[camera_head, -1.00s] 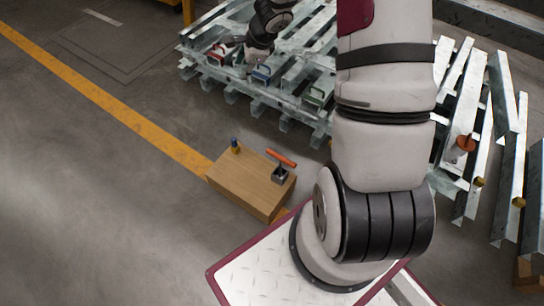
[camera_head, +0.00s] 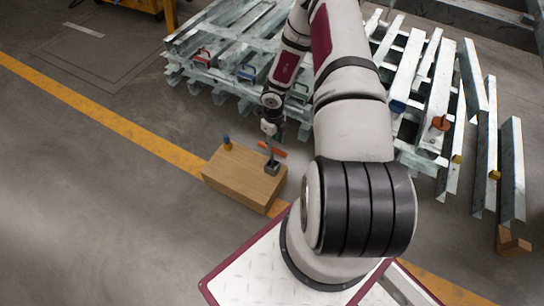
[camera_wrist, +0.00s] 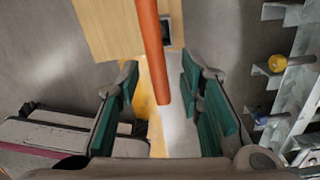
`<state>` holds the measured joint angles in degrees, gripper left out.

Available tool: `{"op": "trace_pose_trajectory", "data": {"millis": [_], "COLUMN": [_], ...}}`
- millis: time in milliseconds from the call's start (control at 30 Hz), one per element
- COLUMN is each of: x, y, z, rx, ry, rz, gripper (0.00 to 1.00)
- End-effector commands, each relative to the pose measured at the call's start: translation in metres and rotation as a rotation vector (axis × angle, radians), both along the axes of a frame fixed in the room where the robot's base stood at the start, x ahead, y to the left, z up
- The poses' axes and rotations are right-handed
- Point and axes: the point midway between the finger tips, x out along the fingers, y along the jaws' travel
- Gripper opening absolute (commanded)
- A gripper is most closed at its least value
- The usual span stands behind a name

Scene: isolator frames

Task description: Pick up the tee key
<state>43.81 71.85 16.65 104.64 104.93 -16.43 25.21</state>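The tee key has an orange bar handle (camera_head: 278,151) and stands upright in a small dark socket (camera_head: 271,168) on a wooden block (camera_head: 235,181). My gripper (camera_head: 271,132) is just above the handle in the head view and partly covers it. In the wrist view my gripper (camera_wrist: 161,68) is open, with its green-padded fingers on either side. The orange handle (camera_wrist: 153,50) runs lengthwise in the gap between them, with visible space on both sides. The dark socket also shows in the wrist view (camera_wrist: 166,29). Whether the handle is at fingertip depth I cannot tell.
A small blue and yellow piece (camera_head: 227,143) stands on the block's far left corner. Galvanised steel beams and racks (camera_head: 205,62) lie behind, with more at the right (camera_head: 471,75). A yellow floor line (camera_head: 90,108) runs at left, where the floor is clear.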

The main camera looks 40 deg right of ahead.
Motion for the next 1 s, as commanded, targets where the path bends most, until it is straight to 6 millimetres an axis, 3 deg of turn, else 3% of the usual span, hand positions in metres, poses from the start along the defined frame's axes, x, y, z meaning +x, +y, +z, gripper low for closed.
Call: {"op": "trace_pose_trajectory", "data": {"millis": [33, 133, 467, 800, 1000], "x": [0.000, 0.000, 0.001, 0.000, 0.000], "y": [0.000, 0.000, 0.001, 0.005, 0.005], "z": [-0.013, -0.027, -0.043, -0.086, -0.088], "rx": [0.000, 0.000, 0.000, -0.001, -0.001], "ry": [0.001, 0.000, -0.002, -0.001, -0.002], "rz": [0.001, 0.002, 0.002, 0.003, 0.002], "gripper": [0.34, 0.34, 0.34, 0.34, 0.34]}}
